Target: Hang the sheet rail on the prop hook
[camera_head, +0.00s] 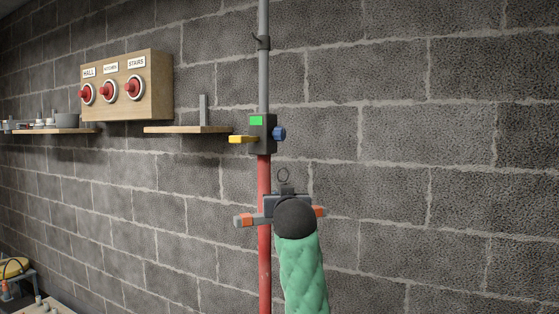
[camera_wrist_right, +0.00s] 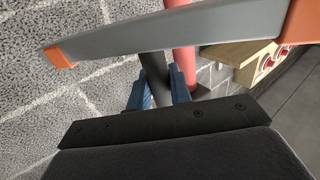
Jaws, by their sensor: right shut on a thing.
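The sheet rail, a grey bar with orange ends (camera_head: 243,220), is held level in front of the red prop (camera_head: 264,270) in the head view. The prop hook (camera_head: 262,42) is a dark piece on the grey upper tube, well above the rail. My right gripper (camera_head: 289,203) is shut on the rail, its fingers mostly hidden behind my wrist. In the right wrist view, the blue fingers (camera_wrist_right: 160,88) close around a dark round stem (camera_wrist_right: 153,70) beneath the rail (camera_wrist_right: 140,40). My left gripper is not in view.
A prop clamp with a green patch (camera_head: 257,122), yellow lever (camera_head: 241,139) and blue knob (camera_head: 279,134) sits between rail and hook. Shelves (camera_head: 186,129) and a wooden box with red buttons (camera_head: 126,88) are on the left. The right wall area is clear.

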